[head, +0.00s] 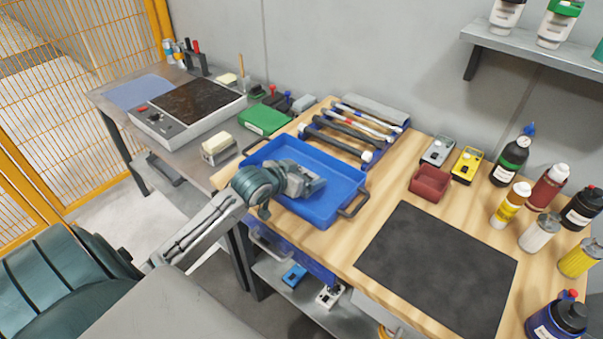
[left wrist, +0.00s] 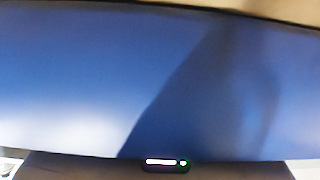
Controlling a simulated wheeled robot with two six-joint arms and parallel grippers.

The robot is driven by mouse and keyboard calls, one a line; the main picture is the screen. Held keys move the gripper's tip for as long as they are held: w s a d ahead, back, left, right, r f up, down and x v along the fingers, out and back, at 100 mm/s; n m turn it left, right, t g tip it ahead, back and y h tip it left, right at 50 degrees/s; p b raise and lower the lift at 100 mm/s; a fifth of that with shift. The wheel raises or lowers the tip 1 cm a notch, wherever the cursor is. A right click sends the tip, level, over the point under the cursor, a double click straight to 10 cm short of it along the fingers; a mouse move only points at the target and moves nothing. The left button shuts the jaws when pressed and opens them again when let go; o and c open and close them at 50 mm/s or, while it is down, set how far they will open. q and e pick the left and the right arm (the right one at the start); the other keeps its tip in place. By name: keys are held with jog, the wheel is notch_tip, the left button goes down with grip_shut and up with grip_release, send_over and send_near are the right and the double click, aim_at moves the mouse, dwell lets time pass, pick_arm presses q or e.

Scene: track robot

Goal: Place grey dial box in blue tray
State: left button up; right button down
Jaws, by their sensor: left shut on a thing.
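The blue tray (head: 335,205) lies on the wooden bench top, with its black handle toward the right front. My left gripper (head: 308,182) reaches in from the left and is low over the tray's inside. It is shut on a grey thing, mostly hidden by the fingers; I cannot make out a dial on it. The left wrist view is filled by the blue tray surface (left wrist: 70,80) with a dark shadow across it. My right gripper is not in view.
A tool rack (head: 365,128) lies behind the tray. A dark red bin (head: 429,184) and a black mat (head: 440,265) are to the right, with several bottles beyond. A green box (head: 263,119) is at the back left. The right front of the tray is bare.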

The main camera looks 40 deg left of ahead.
pick_arm(q)
jog(key=shift+f, duration=0.1)
jog(key=o, duration=0.8)
jog(key=shift+c, duration=0.2)
jog(key=shift+r, duration=0.2)
jog(key=p+v, duration=0.1)
jog(key=v, duration=1.1)
